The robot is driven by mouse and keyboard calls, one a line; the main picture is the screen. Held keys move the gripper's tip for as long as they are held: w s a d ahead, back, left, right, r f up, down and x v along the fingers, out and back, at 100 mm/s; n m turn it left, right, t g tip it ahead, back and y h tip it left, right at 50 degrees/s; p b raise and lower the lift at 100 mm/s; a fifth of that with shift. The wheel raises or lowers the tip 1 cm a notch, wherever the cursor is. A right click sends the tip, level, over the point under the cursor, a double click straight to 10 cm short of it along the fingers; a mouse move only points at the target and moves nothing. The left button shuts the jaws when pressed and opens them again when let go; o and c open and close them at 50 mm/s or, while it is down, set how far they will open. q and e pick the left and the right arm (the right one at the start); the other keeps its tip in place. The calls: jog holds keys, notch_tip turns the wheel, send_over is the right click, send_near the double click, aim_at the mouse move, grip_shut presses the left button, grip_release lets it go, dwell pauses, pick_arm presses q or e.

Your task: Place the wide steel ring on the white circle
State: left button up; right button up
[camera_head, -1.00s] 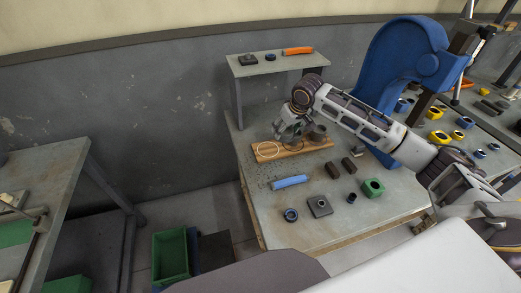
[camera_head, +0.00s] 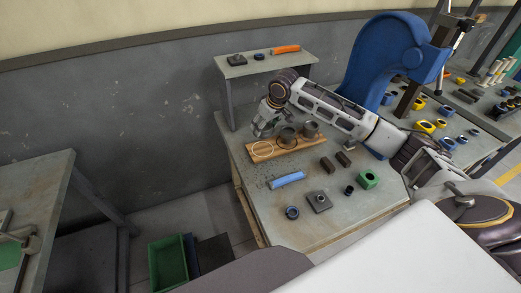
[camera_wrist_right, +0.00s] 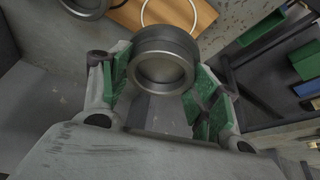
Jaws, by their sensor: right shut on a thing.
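My right gripper (camera_head: 265,131) hangs over the left part of the wooden board (camera_head: 278,153), just behind the white circle (camera_head: 262,149). In the right wrist view its green-padded fingers (camera_wrist_right: 165,88) are shut on the wide steel ring (camera_wrist_right: 163,62). The ring is hard to make out in the head view. Two other round steel pieces stand on the board, one in the middle (camera_head: 287,138) and one at the right (camera_head: 310,130). My left gripper is not in view.
A blue cylinder (camera_head: 287,180), dark blocks (camera_head: 327,164), a green block (camera_head: 368,178), a square plate (camera_head: 319,202) and a small ring (camera_head: 292,212) lie in front of the board. A raised shelf (camera_head: 265,64) stands behind it. The blue press (camera_head: 385,60) stands at the right.

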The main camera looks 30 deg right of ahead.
aim_at(265, 130)
jog(key=shift+w+r, duration=0.1)
jog(key=shift+r, duration=0.05)
jog(key=shift+w+n, duration=0.1)
jog(key=shift+n, duration=0.4)
jog(key=shift+f, duration=2.5)
jog(key=shift+f+p, duration=0.4)
jog(key=shift+f, duration=2.1)
jog(key=o, duration=1.3)
jog(key=shift+f, duration=0.15)
